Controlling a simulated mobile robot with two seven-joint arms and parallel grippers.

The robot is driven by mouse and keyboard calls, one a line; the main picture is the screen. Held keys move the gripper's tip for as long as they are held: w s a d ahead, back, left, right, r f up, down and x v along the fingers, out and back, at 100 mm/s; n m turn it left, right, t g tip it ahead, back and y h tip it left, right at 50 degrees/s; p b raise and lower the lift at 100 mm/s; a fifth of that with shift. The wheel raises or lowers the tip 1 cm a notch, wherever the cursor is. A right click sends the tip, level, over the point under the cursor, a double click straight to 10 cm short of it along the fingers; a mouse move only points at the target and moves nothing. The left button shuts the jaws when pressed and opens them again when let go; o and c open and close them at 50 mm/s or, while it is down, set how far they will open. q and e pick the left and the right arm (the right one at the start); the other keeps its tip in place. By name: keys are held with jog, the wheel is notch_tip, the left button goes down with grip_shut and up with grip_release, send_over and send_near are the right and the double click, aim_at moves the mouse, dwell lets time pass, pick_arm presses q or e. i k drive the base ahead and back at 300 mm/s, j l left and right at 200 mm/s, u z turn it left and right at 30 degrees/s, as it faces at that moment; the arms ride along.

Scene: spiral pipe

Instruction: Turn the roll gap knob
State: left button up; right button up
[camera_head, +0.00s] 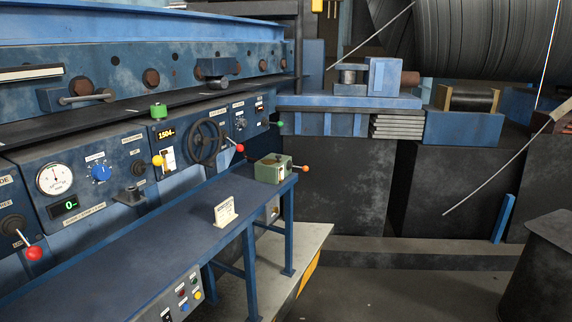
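A blue knob (101,172) sits on the control panel at the left, between a white dial gauge (54,178) and a dark lever handle. A small dark knob (240,123) sits farther along the same panel, to the right of the black handwheel (208,141). The labels beside both knobs are too small to read, so I cannot tell which is the roll gap knob. A green "0" display (64,206) is below the gauge, and an orange display (166,133) reads about 1504. Neither of my grippers shows in the head view.
A blue bench (177,224) runs in front of the panel, holding a small white sign (225,212) and a green box (270,169). Open floor (405,290) lies at lower right.

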aim_at(242, 123)
jog(key=i+u, duration=0.25)
jog(key=i+l+u, duration=0.2)
jog(key=i, duration=0.25)
jog(key=l+u, duration=0.25)
jog(key=l, duration=0.15)
jog(key=l+u, duration=0.25)
jog(key=l, duration=0.2)
jog(key=i, duration=0.05)
